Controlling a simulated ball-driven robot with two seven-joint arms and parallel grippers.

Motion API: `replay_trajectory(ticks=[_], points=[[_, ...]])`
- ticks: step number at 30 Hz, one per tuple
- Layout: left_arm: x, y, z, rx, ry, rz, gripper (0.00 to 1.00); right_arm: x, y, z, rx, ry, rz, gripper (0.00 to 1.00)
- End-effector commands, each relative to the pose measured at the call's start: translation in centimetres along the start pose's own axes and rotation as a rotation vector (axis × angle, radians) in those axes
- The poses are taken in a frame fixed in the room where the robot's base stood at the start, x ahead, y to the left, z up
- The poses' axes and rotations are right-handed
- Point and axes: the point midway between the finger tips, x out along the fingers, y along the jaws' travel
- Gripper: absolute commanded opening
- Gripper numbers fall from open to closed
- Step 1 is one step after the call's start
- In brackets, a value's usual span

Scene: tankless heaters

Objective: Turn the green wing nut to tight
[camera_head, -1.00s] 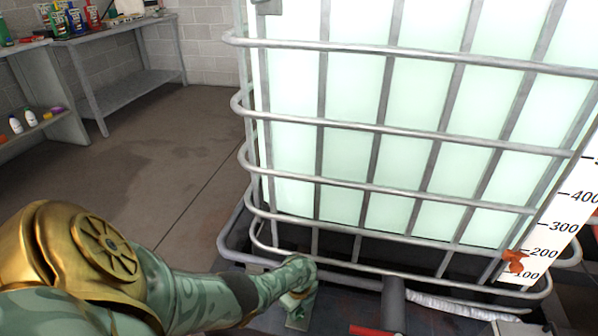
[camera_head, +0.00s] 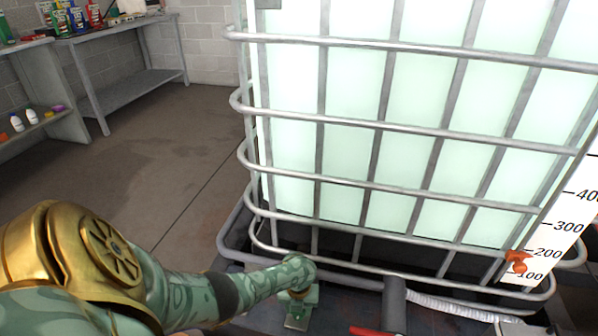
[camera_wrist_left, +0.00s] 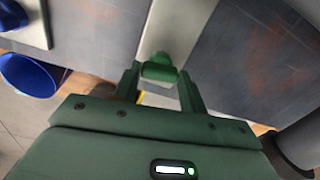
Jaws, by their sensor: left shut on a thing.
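The green wing nut (camera_wrist_left: 160,68) sits on a pale plate or bracket (camera_wrist_left: 172,25) in the left wrist view. My left gripper (camera_wrist_left: 158,80) has one finger on each side of it and is shut on it. In the head view my left arm reaches in from the left, and the left gripper (camera_head: 298,297) is low in front of the caged tank. There the wrist hides the wing nut, so I cannot tell its angle. My right gripper is not in view.
A large white tank (camera_head: 345,160) in a metal tube cage fills the centre and right. A grey pipe (camera_head: 393,305) and a red part (camera_head: 372,331) are right of my gripper. A blue bucket (camera_wrist_left: 28,76) shows in the wrist view. Open floor lies left, before a workbench (camera_head: 125,75).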

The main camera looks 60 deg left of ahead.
Motion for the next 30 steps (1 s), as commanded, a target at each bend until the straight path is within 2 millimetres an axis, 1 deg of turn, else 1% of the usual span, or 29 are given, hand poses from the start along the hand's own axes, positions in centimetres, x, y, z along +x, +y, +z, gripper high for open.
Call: replay_trajectory(ticks=[3, 9, 26, 27, 28, 29, 30], points=[[0.1, 0.0, -0.1, 0.062, 0.001, 0.001, 0.19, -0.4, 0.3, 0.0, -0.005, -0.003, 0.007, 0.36], [0.1, 0.0, -0.1, 0.129, 0.001, 0.0, 0.19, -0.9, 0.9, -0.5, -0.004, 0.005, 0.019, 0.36], [0.0, 0.0, 0.0, 0.158, 0.001, 0.0, 0.19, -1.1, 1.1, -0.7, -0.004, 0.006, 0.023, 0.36], [0.0, 0.0, 0.0, 0.158, 0.001, 0.0, 0.5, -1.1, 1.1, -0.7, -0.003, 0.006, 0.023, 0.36], [0.0, 0.0, 0.0, 0.158, 0.001, 0.0, 0.58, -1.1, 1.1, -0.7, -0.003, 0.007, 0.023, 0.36], [0.0, 0.0, 0.0, 0.157, 0.001, 0.0, 0.64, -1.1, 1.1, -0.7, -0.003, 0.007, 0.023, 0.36], [0.0, 0.0, 0.0, 0.157, 0.001, 0.0, 0.64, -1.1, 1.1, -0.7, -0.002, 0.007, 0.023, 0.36]])
